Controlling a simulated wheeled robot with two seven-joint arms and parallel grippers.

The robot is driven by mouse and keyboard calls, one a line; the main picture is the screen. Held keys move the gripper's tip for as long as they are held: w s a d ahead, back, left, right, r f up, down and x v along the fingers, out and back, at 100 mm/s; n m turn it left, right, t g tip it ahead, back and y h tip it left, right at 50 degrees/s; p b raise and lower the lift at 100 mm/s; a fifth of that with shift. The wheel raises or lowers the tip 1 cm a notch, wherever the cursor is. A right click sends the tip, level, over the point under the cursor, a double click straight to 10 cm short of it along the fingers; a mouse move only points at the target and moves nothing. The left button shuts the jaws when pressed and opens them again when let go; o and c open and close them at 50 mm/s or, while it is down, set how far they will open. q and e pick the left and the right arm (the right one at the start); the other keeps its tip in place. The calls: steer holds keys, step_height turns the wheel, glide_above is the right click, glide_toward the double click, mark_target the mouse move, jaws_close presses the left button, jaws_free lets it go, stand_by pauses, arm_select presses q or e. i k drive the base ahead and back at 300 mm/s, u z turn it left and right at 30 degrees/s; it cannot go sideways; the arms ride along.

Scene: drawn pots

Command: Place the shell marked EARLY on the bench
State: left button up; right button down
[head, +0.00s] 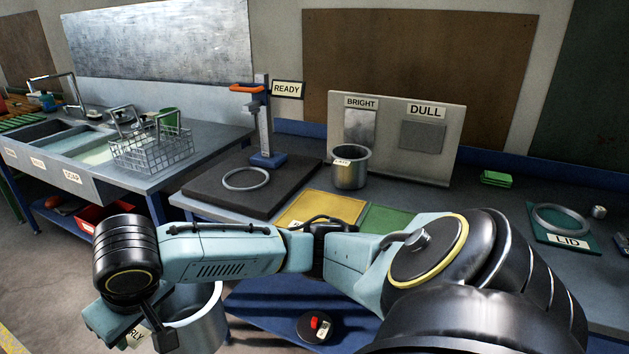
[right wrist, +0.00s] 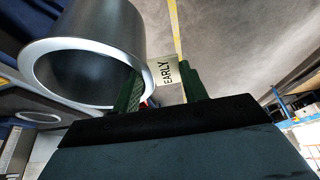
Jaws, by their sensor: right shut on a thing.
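The shell marked EARLY (head: 205,322) is a grey metal pot at the lower left of the head view, in front of the bench (head: 480,222) and below its top. It is partly hidden by my right arm. My right gripper (head: 148,335) is shut on its rim, beside the tag. In the right wrist view the shell (right wrist: 100,35) shows its open mouth, and the EARLY tag (right wrist: 166,72) lies between the green fingers of the gripper (right wrist: 158,90). My left gripper is not in view.
On the bench stand another tagged pot (head: 350,170), a dark mat (head: 215,195) with a ring and READY stand, yellow (head: 310,208) and green (head: 388,219) mats, and a BRIGHT/DULL board (head: 400,165). A LID mat (head: 545,238) lies right. A sink stands left.

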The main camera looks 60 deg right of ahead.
mark_target(576, 278)
steer(key=i, duration=1.25)
steer(key=z, duration=4.1)
steer(key=i, duration=1.5)
steer(key=u, duration=0.1)
steer(key=k, duration=0.95)
steer(key=z, duration=2.2)
